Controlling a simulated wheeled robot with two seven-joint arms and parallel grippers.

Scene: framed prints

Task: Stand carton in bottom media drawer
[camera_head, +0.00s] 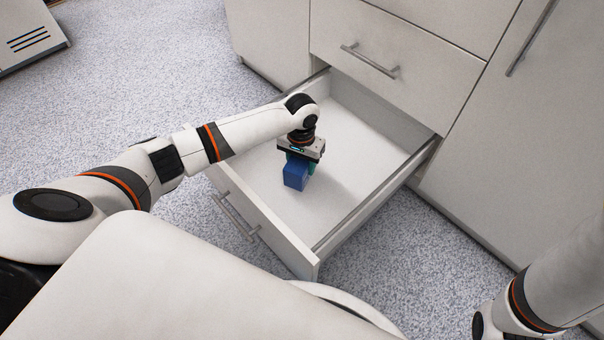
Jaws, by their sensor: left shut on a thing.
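The bottom drawer (345,185) is pulled out from the white cabinet, and its inside looks empty apart from what my left gripper holds. My left gripper (299,160) points down inside the drawer's outline, left of its middle. It is shut on a small blue carton (295,177). The carton looks upright, and its upper part is hidden by the gripper. I cannot tell whether its base touches the drawer floor. My right arm shows at the lower right, but its gripper is not in view.
A closed drawer with a bar handle (370,61) sits above the open one. A tall cabinet door (520,120) stands to the right. The drawer's front panel (262,220) and side walls edge the space. Speckled floor (120,90) is clear at left.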

